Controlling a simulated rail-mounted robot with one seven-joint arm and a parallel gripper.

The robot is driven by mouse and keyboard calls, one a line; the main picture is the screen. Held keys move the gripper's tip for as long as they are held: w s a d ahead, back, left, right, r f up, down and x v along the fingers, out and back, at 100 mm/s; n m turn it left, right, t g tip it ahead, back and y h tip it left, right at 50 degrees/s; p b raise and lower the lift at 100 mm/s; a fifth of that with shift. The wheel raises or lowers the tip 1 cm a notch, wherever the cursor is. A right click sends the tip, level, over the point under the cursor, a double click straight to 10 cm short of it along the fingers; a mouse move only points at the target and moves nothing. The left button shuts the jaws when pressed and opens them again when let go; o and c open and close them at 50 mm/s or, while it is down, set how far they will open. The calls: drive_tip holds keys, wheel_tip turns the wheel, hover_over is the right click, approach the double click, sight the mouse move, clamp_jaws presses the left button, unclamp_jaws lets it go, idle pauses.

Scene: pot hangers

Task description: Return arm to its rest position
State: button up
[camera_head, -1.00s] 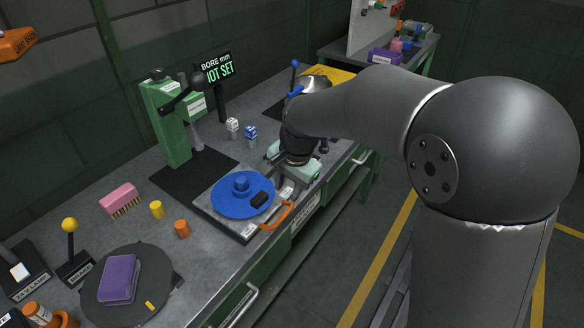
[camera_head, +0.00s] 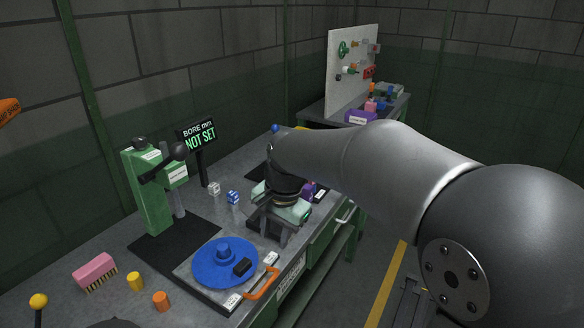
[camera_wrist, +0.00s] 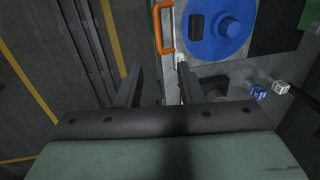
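My gripper (camera_head: 271,230) is above the near edge of the bench (camera_head: 205,224), just beyond the tray with the blue disc. In the wrist view its two dark fingers (camera_wrist: 156,88) stand wide apart with nothing between them. The left finger is over the floor side and the right finger is over the bench side. My arm reaches in from the right of the head view and is bent down at the wrist.
A blue disc (camera_head: 216,270) lies on a tray with an orange handle (camera_head: 263,284). A green press (camera_head: 147,195), a "NOT SET" display (camera_head: 199,138), two small blocks (camera_head: 232,197) and a pegboard (camera_head: 345,66) stand around.

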drive_tip(key=s+d+f+n+h, duration=0.1)
drive_tip(key=s+d+f+n, duration=0.2)
drive_tip(key=s+d, duration=0.7)
drive_tip(key=s+d+f+n, duration=0.3)
drive_tip(key=s+d+f, duration=0.1)
drive_tip(key=s+d, duration=0.7)
drive_tip(key=shift+f+g+h, duration=0.25)
drive_tip(key=shift+g+h, duration=0.05)
drive_tip(key=shift+h, duration=0.1)
